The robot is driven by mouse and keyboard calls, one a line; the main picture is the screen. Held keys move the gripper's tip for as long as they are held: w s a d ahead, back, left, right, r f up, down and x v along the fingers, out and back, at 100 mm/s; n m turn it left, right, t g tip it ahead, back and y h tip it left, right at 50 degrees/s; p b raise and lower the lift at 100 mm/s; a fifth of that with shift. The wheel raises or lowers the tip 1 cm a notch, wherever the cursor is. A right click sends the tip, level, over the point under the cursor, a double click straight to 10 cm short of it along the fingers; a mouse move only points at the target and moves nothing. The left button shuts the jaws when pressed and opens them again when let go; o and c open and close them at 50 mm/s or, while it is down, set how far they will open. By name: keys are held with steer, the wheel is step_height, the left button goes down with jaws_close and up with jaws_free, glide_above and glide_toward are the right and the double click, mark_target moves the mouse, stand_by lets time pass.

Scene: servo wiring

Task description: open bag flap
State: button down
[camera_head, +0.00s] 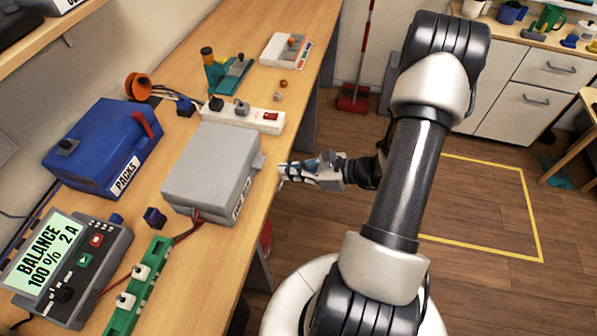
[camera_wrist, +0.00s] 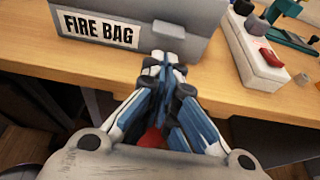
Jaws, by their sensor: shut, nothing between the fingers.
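The grey fire bag (camera_head: 210,168) sits on the wooden bench with its flap down. In the wrist view the fire bag (camera_wrist: 195,15) shows its front with a "FIRE BAG" label. A small grey tab (camera_head: 259,160) sticks out from the flap's front edge; the tab also shows in the wrist view (camera_wrist: 166,28). My gripper (camera_head: 283,172) is just off the bench edge, to the right of the bag in the head view. Its fingers (camera_wrist: 165,58) are together and empty, pointing at the bag just below the tab. I cannot tell whether they touch it.
A white power strip (camera_head: 240,115) with a red switch lies behind the bag. A blue case (camera_head: 105,150) labelled "PACKS" stands to the left. A charger (camera_head: 65,265) and a green balance board (camera_head: 140,285) are nearer. The bench's front edge (camera_head: 285,140) lies close to my gripper.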

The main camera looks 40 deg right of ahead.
steer(key=b+x, duration=0.1)
steer(key=x, duration=0.4)
stand_by(0.3)
